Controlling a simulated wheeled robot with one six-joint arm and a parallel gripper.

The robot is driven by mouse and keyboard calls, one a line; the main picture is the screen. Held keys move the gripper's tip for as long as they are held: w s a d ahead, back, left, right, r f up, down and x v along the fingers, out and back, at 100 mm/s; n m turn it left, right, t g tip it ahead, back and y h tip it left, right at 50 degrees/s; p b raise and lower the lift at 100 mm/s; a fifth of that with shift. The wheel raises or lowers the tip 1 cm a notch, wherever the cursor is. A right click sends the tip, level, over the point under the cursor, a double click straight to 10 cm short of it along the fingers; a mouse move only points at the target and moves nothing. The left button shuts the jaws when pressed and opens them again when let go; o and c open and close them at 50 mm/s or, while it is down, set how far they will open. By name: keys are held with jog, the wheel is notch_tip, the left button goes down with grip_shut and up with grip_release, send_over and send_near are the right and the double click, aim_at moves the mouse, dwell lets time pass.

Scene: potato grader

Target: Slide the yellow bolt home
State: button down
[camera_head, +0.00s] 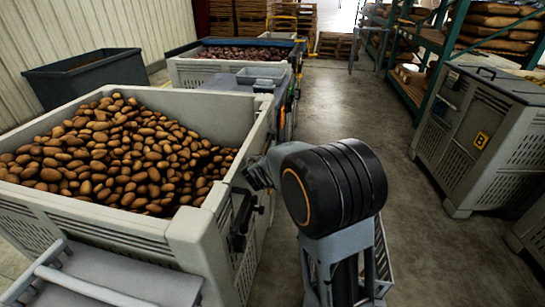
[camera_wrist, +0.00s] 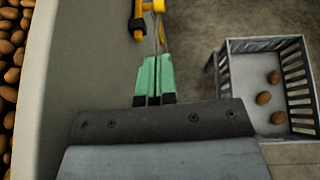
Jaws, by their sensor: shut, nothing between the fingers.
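In the wrist view, my gripper (camera_wrist: 155,56) shows as two green fingers lying side by side, shut with nothing between them. A yellow piece, which looks like the bolt (camera_wrist: 152,6), is at the top edge beyond the fingertips, with a black part next to it and a yellow end just left of the fingers' line. It is partly cut off by the frame, so how far it is slid cannot be told. In the head view, my arm reaches to the side of the potato bin (camera_head: 192,232); the fingers and bolt cannot be made out there.
A grey slatted crate (camera_wrist: 262,45) with a few potatoes stands on the floor at the right of the wrist view. Another bin (camera_head: 190,72) stands farther back. The aisle floor between is clear.

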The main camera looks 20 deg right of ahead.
jog(key=x, duration=1.4)
jog(key=shift+b, duration=0.4)
jog(key=shift+d, duration=0.1)
